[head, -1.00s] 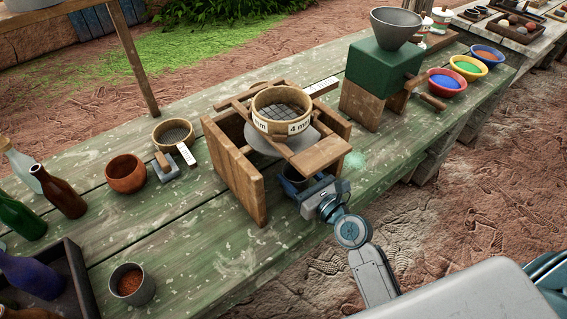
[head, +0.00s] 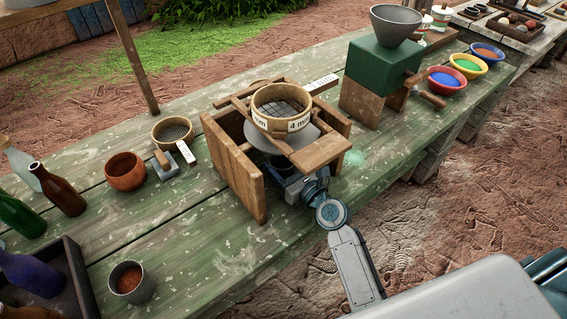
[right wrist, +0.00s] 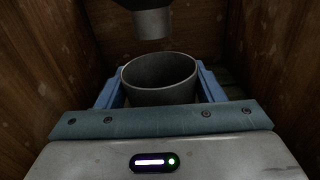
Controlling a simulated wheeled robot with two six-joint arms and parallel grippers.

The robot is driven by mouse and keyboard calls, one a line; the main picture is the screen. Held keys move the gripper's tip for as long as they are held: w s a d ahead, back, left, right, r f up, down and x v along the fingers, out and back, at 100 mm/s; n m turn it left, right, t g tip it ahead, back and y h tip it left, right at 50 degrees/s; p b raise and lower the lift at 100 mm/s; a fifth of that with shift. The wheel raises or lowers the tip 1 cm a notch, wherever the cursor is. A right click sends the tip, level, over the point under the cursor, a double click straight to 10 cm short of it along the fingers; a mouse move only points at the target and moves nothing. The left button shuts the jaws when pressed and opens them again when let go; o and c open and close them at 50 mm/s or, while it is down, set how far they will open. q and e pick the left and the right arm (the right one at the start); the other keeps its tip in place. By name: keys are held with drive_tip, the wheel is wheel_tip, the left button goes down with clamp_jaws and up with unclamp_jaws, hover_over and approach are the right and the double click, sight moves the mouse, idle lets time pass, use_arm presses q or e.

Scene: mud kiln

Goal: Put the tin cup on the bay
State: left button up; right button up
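The tin cup (right wrist: 160,93) is grey, upright and looks empty in the right wrist view. The blue fingers of my right gripper (right wrist: 160,84) lie along both its sides and are shut on it. In the head view my right gripper (head: 292,187) reaches into the open front of the wooden stand (head: 232,170), below a grey funnel (head: 268,140). The cup is mostly hidden there. In the right wrist view a dark spout (right wrist: 152,22) hangs above and behind the cup. The bay floor under the cup is hidden. My left gripper is not in view.
A sieve (head: 281,108) sits on top of the stand, and a wooden board (head: 320,155) overhangs my gripper. Wooden walls (right wrist: 40,70) stand close on both sides. A cup of reddish grains (head: 132,284) stands at front left; the table between is clear.

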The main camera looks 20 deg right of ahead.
drive_tip(key=o, duration=0.3)
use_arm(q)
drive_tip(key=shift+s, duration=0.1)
use_arm(e)
drive_tip(key=shift+o, duration=0.2)
drive_tip(key=shift+r, duration=0.2)
drive_tip(key=shift+s+d+f, duration=0.1)
drive_tip(key=shift+s+d, duration=0.05)
drive_tip(key=shift+s, duration=0.2)
drive_tip(key=b+v, duration=0.1)
drive_tip(key=v, duration=0.9)
drive_tip(key=shift+s, duration=0.2)
drive_tip(key=shift+s+d, duration=0.2)
drive_tip(key=shift+s, duration=0.2)
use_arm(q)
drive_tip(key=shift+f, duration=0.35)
